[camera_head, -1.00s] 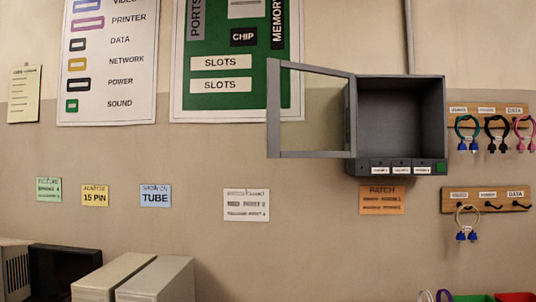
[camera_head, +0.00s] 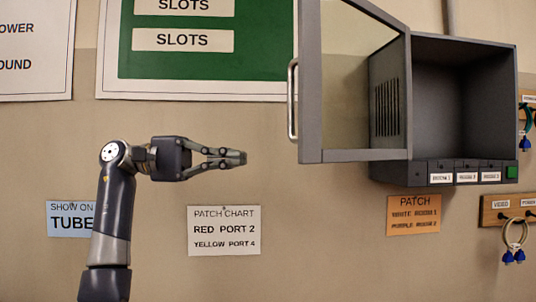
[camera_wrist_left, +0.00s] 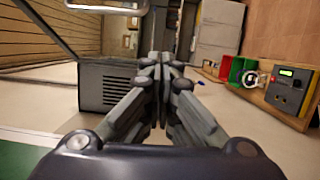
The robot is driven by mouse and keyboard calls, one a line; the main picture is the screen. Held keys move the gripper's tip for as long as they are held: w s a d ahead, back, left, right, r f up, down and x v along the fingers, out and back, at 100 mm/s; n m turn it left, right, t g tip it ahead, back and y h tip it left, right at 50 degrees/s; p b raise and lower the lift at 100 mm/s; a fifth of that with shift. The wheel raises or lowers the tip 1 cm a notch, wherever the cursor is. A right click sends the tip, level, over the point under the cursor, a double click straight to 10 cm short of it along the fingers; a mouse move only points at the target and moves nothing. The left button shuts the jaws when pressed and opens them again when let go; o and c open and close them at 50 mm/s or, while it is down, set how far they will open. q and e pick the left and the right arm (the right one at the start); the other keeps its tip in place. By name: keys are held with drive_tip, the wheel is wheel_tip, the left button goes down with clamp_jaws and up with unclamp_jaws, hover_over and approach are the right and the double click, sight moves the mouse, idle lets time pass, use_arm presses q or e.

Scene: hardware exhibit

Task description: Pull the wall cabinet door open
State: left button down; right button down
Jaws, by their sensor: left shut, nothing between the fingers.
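The grey wall cabinet (camera_head: 440,165) hangs at the right in the head view, and its inside looks empty. Its glass-paned door (camera_head: 310,90) stands swung open to the left, with a vertical metal handle (camera_head: 292,100) on its free edge. My left gripper (camera_head: 243,157) is shut and empty, left of the door and a little below the handle, apart from both. In the left wrist view my shut fingers (camera_wrist_left: 160,75) point past the cabinet's vented side (camera_wrist_left: 105,88). My right gripper is in neither view.
A white patch chart (camera_head: 224,245) is on the wall below my left gripper. An orange patch card (camera_head: 413,228) hangs under the cabinet. Hooks with cables (camera_head: 514,240) are at the right edge. The wall between gripper and door is bare.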

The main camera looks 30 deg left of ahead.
sight(298, 155)
use_arm(q)
drive_tip(key=d+p, duration=0.1)
drive_tip(key=d, duration=0.3)
drive_tip(key=w+d+p, duration=0.1)
drive_tip(key=d, duration=0.3)
drive_tip(key=d+r+p, duration=0.1)
drive_tip(key=d+p, duration=0.1)
drive_tip(key=d, duration=0.3)
drive_tip(key=shift+w, duration=0.2)
drive_tip(key=shift+f, duration=0.1)
drive_tip(key=shift+w, duration=0.1)
